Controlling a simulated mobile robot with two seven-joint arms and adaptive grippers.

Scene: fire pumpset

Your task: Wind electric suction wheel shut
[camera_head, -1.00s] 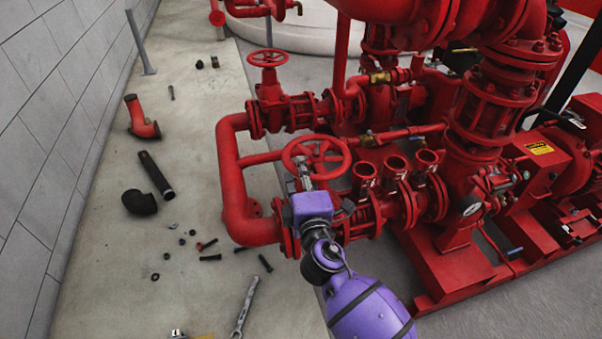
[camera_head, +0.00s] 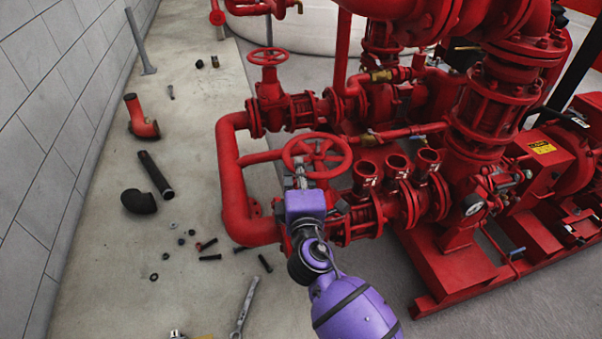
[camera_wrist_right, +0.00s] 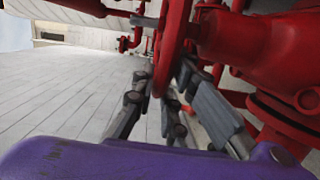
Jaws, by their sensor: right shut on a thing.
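The nearer red handwheel (camera_head: 343,150) sits on top of a valve in the red pipework, near the middle of the head view. My right gripper (camera_head: 300,176) reaches up to the near left part of its rim from below. In the right wrist view the wheel's rim (camera_wrist_right: 173,42) runs between the two grey fingers of my right gripper (camera_wrist_right: 165,80), which is shut on it. The gripper's purple body hides part of the valve below. My left gripper is not in view.
A second red handwheel (camera_head: 268,57) stands on a valve behind. Three open red pipe stubs (camera_head: 395,168) are close on the right. A black pipe (camera_head: 155,174), a wrench (camera_head: 244,308) and several bolts lie on the pale floor slab at left. A tiled wall bounds the left.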

